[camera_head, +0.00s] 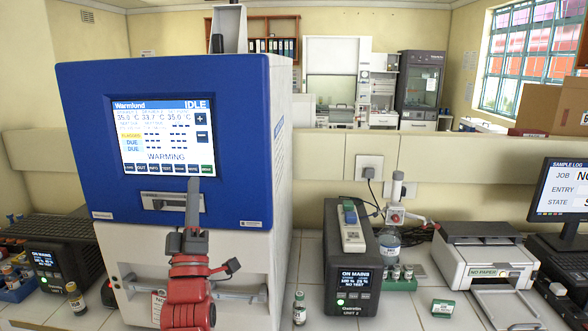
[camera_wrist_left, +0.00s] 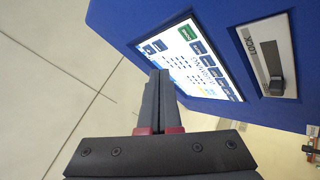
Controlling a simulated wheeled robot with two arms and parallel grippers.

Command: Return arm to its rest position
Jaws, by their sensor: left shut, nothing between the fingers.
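My left arm, red and grey, reaches up in front of the incubator (camera_head: 80,130), a white unit with a blue front. My left gripper (camera_head: 193,188) points upward near the lower edge of its lit screen (camera_head: 150,135), partly covering the lock panel (camera_head: 160,202). The screen reads IDLE and WARMING. In the left wrist view the gripper fingers (camera_wrist_left: 156,88) are together with nothing between them. The screen (camera_wrist_left: 195,60) is beside the fingertips, and the lock panel with its dark lever (camera_wrist_left: 272,60) is to the right. I cannot tell whether the fingertips touch the screen. My right gripper is out of view.
A dark power unit (camera_head: 345,270) and a printer (camera_head: 478,255) stand right of the incubator. Small vials (camera_head: 299,308) (camera_head: 75,298) stand near the counter's front. A monitor (camera_head: 562,190) is at far right.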

